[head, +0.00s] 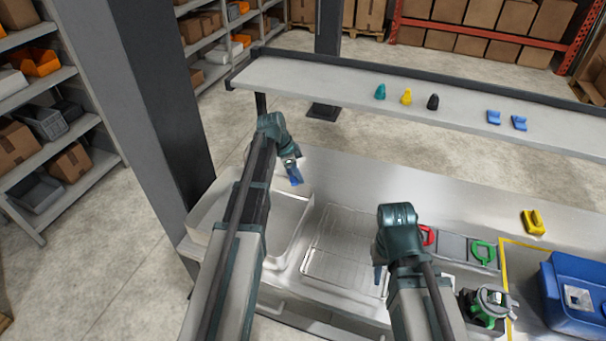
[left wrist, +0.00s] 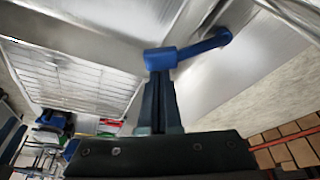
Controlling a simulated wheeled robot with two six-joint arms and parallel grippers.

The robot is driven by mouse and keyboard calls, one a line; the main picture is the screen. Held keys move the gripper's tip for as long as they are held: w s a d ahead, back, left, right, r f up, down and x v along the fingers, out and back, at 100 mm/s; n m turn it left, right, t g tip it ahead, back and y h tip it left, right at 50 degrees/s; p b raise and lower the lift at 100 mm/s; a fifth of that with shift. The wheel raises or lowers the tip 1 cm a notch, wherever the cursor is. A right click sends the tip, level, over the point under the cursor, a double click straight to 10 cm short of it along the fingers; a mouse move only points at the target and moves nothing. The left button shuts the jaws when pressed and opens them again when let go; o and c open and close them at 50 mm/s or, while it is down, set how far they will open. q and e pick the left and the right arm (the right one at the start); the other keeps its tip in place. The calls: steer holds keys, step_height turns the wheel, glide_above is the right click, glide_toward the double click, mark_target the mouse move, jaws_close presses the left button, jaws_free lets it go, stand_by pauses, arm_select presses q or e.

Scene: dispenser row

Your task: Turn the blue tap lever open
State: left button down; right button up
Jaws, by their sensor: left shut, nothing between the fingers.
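The blue tap lever (left wrist: 192,50) shows in the left wrist view as a blue bar with a blocky end and a rounded end. In the head view a small blue part of it (head: 295,181) shows just below my left gripper (head: 292,164), at the back of the sink. In the left wrist view my left gripper (left wrist: 159,82) is shut and empty, its fingertips at the blocky end of the lever. I cannot tell whether they touch. My right gripper (head: 379,277) is low over the rack's right side, mostly hidden behind my right arm.
A sink basin (head: 303,201) and wire rack (head: 343,213) lie below my arms. Red (head: 428,236) and green (head: 484,254) handles, a yellow part (head: 533,222) and a blue box (head: 580,272) stand to the right. A long shelf (head: 330,83) with small coloured pieces runs behind.

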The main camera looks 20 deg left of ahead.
arm_select(q)
steer(key=shift+s+a, duration=0.3)
steer(key=shift+a, duration=0.1)
stand_by(0.5)
